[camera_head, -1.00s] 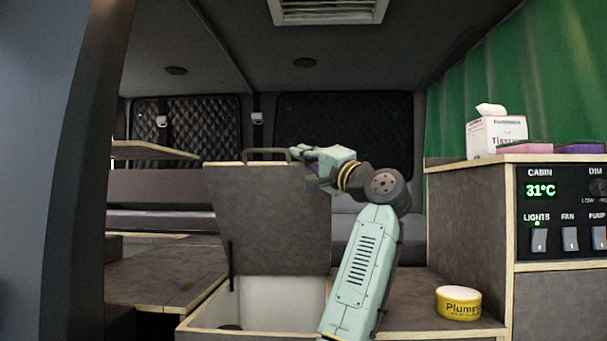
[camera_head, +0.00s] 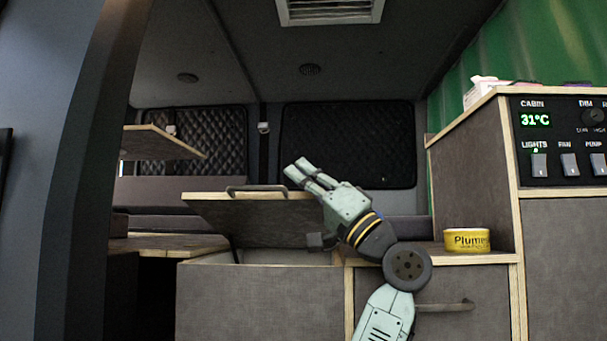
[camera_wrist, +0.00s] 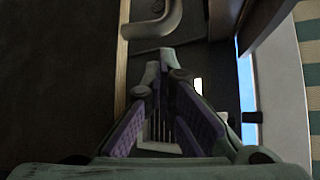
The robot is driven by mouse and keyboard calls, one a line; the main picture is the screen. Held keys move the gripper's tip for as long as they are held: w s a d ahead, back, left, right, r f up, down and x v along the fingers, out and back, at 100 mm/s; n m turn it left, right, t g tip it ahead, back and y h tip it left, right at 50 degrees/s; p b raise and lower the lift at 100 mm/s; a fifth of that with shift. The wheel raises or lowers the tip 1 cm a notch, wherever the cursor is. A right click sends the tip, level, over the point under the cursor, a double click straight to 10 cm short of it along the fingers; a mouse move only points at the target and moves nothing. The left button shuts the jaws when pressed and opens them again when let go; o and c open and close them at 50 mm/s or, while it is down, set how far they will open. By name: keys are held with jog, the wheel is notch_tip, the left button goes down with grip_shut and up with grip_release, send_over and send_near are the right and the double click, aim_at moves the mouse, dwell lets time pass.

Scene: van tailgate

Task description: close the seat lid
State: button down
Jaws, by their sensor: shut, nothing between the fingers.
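The seat lid (camera_head: 270,218) is a dark grey panel with a pale wood edge and a bar handle (camera_head: 257,189) on its front edge. It is tilted, its near edge raised above the open seat box (camera_head: 262,259). My gripper (camera_head: 297,172) is at the lid's right edge, fingers pointing up and left, empty. In the wrist view the fingers (camera_wrist: 167,62) are together at the tips, beside the lid's pale edge (camera_wrist: 121,75) and the handle (camera_wrist: 155,20). I cannot tell whether the gripper or wrist touches the lid.
A yellow tin (camera_head: 466,240) stands on the ledge right of my arm. The cabinet (camera_head: 478,165) with the control panel (camera_head: 562,140) rises at right. A drawer with a handle (camera_head: 447,306) is below the ledge. A table panel (camera_head: 163,142) is at left.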

aim_at(302, 199)
jog(key=shift+s+a+f+b, duration=0.1)
jog(key=shift+s+f+b, duration=0.25)
jog(key=shift+f, duration=0.4)
jog(key=shift+s+d+f+b, duration=0.1)
jog(key=shift+f+b, duration=0.3)
jog(key=shift+f, duration=0.3)
jog(key=shift+s+a+f+b, duration=0.1)
jog(key=shift+s+f+b, duration=0.25)
jog(key=shift+f, duration=0.4)
jog(key=shift+w, duration=0.1)
